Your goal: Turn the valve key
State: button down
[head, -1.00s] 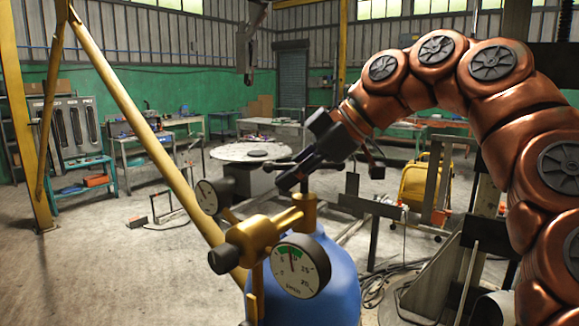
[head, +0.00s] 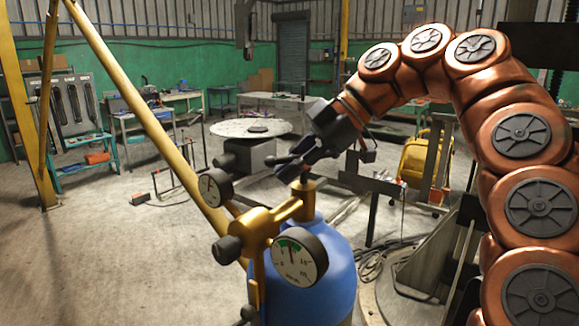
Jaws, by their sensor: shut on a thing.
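A blue gas cylinder (head: 335,285) stands upright at the lower middle of the head view. A brass valve body (head: 262,227) with two round gauges sits on its top. The front gauge (head: 300,257) has a white face with a green band. The dark valve key (head: 272,160) is at the top of the brass stem; a rounded bar end shows left of my fingers. My gripper (head: 290,170) reaches in from the right above the stem and is shut on the key. The fingers hide much of the key and the exact contact.
A yellow slanted pole (head: 145,115) stands left of the cylinder. A round white table (head: 250,130) and benches stand behind. A yellow wheeled machine (head: 420,165) and a metal frame are at right, with cables on the floor (head: 385,265). The floor at left is mostly clear.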

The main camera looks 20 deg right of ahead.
jog(key=c, duration=1.4)
grip_release()
jog(key=shift+w+d, duration=0.15)
jog(key=shift+o, duration=0.2)
jog(key=shift+f+b, duration=0.15)
jog(key=shift+b, duration=0.35)
